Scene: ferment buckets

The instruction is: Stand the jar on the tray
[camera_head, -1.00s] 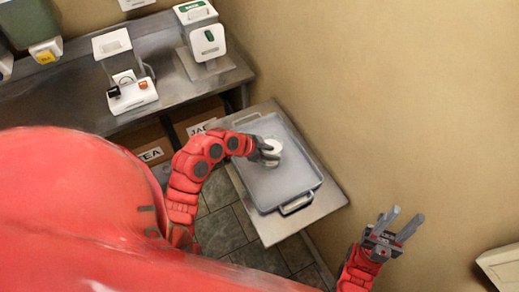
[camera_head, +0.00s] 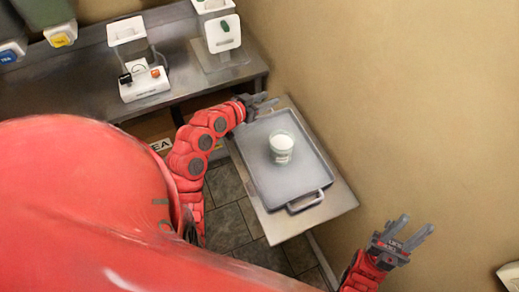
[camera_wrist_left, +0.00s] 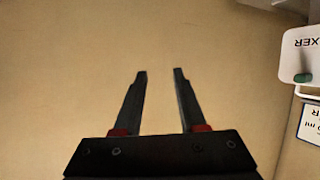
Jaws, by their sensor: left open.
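The jar (camera_head: 282,147) is a small clear container with white content. The tray lies on a metal side table (camera_head: 336,203). My left gripper (camera_head: 268,102) is open and empty near the tray's far edge, apart from the jar. In the left wrist view its two fingers (camera_wrist_left: 160,75) are spread with nothing between them, facing the wall. My right gripper (camera_head: 415,228) is open and empty at the lower right, away from the tray.
A metal counter (camera_head: 185,88) at the back carries a white machine with an orange knob (camera_head: 144,83) and a taller white dispenser (camera_head: 222,35). The wall (camera_head: 400,90) borders the table's right side. A pale box (camera_head: 510,275) sits at the lower right.

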